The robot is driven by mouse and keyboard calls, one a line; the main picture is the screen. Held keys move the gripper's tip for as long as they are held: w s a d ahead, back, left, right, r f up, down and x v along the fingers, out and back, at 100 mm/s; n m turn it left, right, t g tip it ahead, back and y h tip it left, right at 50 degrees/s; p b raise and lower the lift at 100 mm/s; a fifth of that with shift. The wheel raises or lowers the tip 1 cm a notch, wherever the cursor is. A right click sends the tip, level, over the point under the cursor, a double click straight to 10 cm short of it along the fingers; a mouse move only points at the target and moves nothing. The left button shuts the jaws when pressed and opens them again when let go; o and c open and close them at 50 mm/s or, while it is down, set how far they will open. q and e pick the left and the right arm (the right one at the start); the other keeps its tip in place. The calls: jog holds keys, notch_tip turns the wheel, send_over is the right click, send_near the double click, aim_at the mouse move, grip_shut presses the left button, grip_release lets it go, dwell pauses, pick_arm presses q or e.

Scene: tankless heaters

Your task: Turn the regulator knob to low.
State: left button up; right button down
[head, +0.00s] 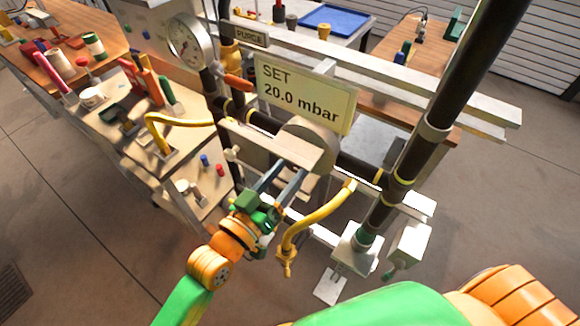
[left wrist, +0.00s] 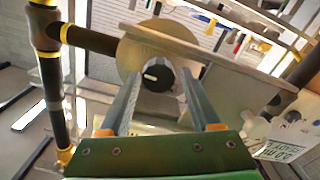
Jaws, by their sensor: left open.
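The regulator knob (left wrist: 158,74) is dark with a grey rim and a white pointer mark, which points left in the left wrist view. It sits before a round tan regulator body (left wrist: 132,50), which also shows in the head view (head: 322,141). The knob is hidden in the head view. My left gripper (head: 290,170) is open and reaches toward the regulator. In the left wrist view its two fingers lie on either side of the knob; I cannot tell whether they touch it. A sign (head: 305,95) above reads "SET 20.0 mbar". My right gripper is out of view.
A flat pale plate (head: 268,143) runs close beside the regulator and my fingers. A pressure gauge (head: 188,44) and a "PURGE" sign (head: 250,34) are at upper left. Dark pipes, including a thick upright one (head: 440,110), and a yellow curved pipe (head: 310,225) flank the regulator.

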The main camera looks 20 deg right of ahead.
pick_arm(q)
jog(key=shift+w+d, duration=0.15)
jog(key=shift+d, duration=0.3)
jog(key=shift+a, duration=0.15)
jog(key=shift+c, duration=0.9)
grip_shut()
